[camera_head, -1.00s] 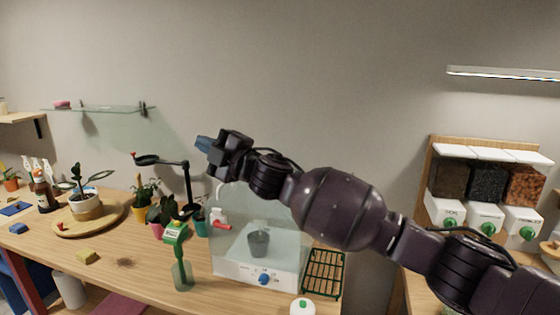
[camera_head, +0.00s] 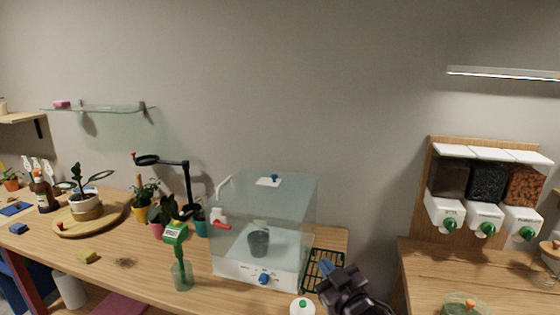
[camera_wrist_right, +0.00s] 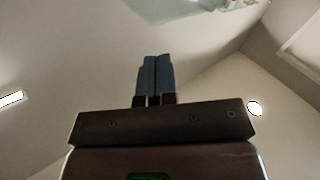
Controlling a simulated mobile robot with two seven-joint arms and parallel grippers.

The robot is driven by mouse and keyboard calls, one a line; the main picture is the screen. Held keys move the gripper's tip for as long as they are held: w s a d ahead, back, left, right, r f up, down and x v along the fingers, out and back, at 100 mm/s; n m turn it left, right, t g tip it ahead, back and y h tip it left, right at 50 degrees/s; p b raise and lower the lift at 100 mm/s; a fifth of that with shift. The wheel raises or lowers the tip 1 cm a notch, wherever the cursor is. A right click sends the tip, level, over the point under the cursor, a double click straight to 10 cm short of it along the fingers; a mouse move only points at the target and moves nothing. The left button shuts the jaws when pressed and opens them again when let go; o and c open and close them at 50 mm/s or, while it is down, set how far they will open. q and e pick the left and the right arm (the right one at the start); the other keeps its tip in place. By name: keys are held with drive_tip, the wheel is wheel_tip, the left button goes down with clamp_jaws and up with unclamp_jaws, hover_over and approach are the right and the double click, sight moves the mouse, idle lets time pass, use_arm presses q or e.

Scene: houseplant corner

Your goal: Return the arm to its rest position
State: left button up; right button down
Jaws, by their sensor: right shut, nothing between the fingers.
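My right gripper (camera_head: 326,268) shows at the bottom of the head view, in front of the green rack and to the right of the clear box. Its blue fingers point up and to the left. In the right wrist view the two blue fingers (camera_wrist_right: 155,78) lie together with nothing between them. Most of my right arm is below the head view's lower edge. My left gripper is not in view.
The clear box (camera_head: 290,215) with a dark pot inside stands on the wooden table, beside the green rack (camera_head: 312,268). Dispensers (camera_head: 485,222) hang at the right above a second counter (camera_head: 420,265).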

drive_tip(key=s+d+f+m+g+h, duration=0.2)
drive_tip(key=s+d+f, duration=0.6)
drive_tip(key=s+f, duration=0.4)
drive_tip(key=s+d+f+m+g+h, duration=0.3)
drive_tip(key=s+d+f, duration=0.6)
drive_tip(key=s+f, duration=0.4)
drive_tip(key=s+m+h, duration=0.1)
drive_tip(key=s+h, duration=0.1)
drive_tip(key=shift+s+d+m, duration=0.25)
drive_tip(key=shift+s+m, duration=0.1)
drive_tip(key=shift+m, duration=0.05)
